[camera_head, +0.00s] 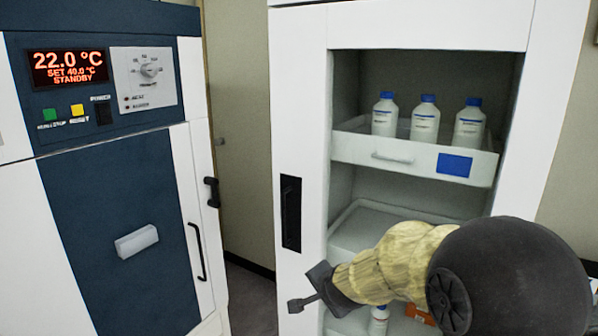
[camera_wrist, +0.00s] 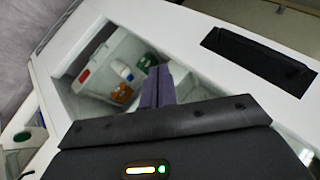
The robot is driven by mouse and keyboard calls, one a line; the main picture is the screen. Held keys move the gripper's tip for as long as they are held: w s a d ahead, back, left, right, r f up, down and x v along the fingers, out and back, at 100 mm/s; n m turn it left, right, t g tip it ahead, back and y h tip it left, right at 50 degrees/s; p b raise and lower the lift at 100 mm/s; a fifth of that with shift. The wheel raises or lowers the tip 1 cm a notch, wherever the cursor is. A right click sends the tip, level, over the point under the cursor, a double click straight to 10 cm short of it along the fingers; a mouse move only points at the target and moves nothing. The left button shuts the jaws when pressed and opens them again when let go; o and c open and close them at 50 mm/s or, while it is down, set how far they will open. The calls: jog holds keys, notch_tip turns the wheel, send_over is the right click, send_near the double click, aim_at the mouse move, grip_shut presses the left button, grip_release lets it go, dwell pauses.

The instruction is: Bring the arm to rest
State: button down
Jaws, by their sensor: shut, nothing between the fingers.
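My gripper (camera_head: 297,305) is at the lower middle of the head view, in front of the white cabinet (camera_head: 301,110). My arm reaches in from the lower right and covers part of the lower shelves. In the wrist view the fingers of my gripper (camera_wrist: 157,86) are together, with nothing between them. They point toward the cabinet's opening, where a white bottle (camera_wrist: 122,70) and orange and green items lie beyond. I cannot tell from these views whether the fingertips touch anything.
An upper drawer (camera_head: 355,152) holds three blue-capped bottles (camera_head: 425,120). An empty-looking tray (camera_head: 375,222) sits below it. The cabinet's black handle recess (camera_head: 291,213) is near my gripper.

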jog(key=s+d+f+n+g+h, duration=0.1)
jog(key=s+d+f+n+g, duration=0.15)
jog(key=s, duration=0.45)
jog(key=s+d+f+n+g, duration=0.2)
jog(key=s+d+n, duration=0.2)
jog(key=s, duration=0.2)
jog(key=s+d+f+n+g+h, duration=0.1)
jog(key=s+d+f+n+g, duration=0.15)
jog(key=s, duration=0.45)
notch_tip(320, 180, up, 12)
jog(key=d+n+p, duration=0.1)
jog(key=p, duration=1.1)
jog(key=shift+s+t, duration=0.3)
jog(key=shift+s, duration=0.15)
jog(key=shift+f, duration=0.15)
jog(key=shift+w+a, duration=0.1)
jog(key=shift+w, duration=0.1)
